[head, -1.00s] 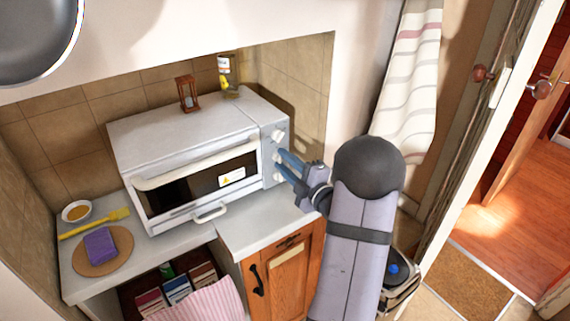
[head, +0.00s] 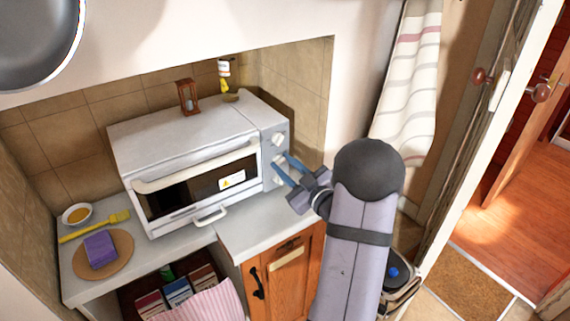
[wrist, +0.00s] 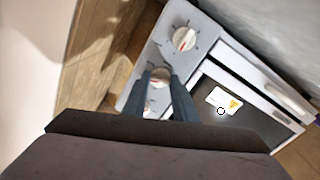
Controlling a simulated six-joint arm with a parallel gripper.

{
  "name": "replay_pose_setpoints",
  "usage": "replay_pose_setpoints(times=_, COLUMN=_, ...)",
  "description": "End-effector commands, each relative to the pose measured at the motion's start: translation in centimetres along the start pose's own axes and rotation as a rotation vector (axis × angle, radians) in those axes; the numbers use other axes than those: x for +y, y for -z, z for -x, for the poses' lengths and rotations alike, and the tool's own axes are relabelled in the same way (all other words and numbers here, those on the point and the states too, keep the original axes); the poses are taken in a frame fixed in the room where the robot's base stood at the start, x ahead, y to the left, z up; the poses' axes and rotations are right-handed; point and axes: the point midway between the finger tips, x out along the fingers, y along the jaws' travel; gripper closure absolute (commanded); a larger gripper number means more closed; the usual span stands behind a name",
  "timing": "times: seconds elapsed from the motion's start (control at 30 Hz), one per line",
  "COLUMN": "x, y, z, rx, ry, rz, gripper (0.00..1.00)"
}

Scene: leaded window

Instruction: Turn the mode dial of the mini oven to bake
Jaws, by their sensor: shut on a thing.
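The white mini oven (head: 185,128) stands on the counter with its door closed. Its right-hand control panel carries a column of white dials. The upper dial (wrist: 184,39) is clear of my fingers and has a red mark. My gripper (head: 281,160) is at the panel, its two blue-grey fingers on either side of the middle dial (wrist: 160,76) and shut on it. A lower dial (wrist: 154,106) shows between the fingers in the wrist view. The dial labels are too small to read, so I cannot tell which mode is set.
A small wooden hourglass (head: 188,96) and a yellow-labelled bottle (head: 225,75) stand by the oven. A purple sponge (head: 100,249) on a round board, a yellow brush (head: 95,227) and a small bowl (head: 77,214) lie left. The tiled side wall is close on the right.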

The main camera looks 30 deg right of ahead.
Motion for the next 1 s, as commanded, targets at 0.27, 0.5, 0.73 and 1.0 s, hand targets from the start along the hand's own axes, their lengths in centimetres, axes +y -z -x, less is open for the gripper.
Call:
replay_pose_setpoints(times=0.27, x=0.07, y=0.20, z=-0.02, rx=0.001, ry=0.000, rz=-0.262, gripper=0.97)
replay_pose_setpoints(times=0.5, x=0.09, y=0.22, z=-0.02, rx=0.000, ry=0.000, rz=-0.489, gripper=0.97)
replay_pose_setpoints(times=0.73, x=0.09, y=0.23, z=-0.03, rx=0.001, ry=0.001, rz=-0.683, gripper=0.97)
replay_pose_setpoints(times=1.0, x=0.07, y=0.16, z=-0.04, rx=0.001, ry=0.001, rz=-0.836, gripper=0.97)
